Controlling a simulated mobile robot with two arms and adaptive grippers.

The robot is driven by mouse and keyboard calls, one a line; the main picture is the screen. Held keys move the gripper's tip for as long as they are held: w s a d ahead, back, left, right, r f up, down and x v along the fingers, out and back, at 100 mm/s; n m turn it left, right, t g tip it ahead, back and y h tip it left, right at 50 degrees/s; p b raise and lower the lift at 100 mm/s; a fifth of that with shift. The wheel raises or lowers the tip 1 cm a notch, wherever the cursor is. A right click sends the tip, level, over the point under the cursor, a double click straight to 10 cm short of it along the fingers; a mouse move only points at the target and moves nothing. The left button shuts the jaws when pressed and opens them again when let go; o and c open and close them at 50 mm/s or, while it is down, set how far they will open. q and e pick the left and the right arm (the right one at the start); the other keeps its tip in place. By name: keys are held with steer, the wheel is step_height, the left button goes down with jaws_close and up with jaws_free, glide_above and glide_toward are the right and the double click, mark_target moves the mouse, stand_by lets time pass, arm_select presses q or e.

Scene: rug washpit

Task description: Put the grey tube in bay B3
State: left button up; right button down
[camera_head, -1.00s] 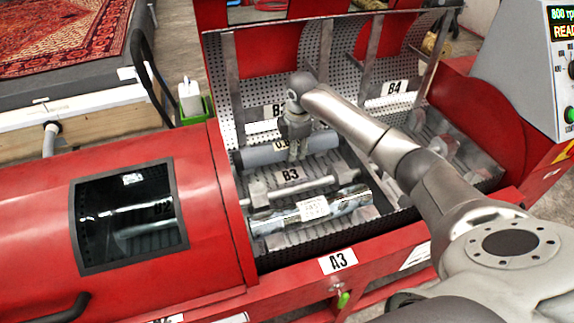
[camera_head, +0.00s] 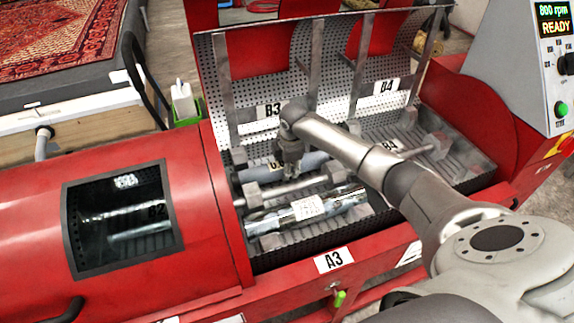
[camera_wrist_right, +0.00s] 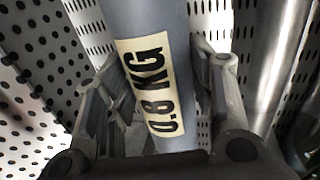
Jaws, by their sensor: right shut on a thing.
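The bar and gripper partly hide the tube in the head view. I cannot tell whether it rests on the bay floor. My left gripper is not in view.
A shiny silver tube (camera_head: 335,202) with a white label lies in front of the bar (camera_head: 312,184), above the A3 plate (camera_head: 334,260). Upright ribs (camera_head: 313,70) divide the bays. A red windowed cover (camera_head: 205,225) closes the left side.

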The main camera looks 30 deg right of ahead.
steer(key=c, duration=0.6)
jaws_free()
steer(key=p+v, duration=0.1)
steer(key=v, duration=1.1)
steer(key=shift+r, duration=0.1)
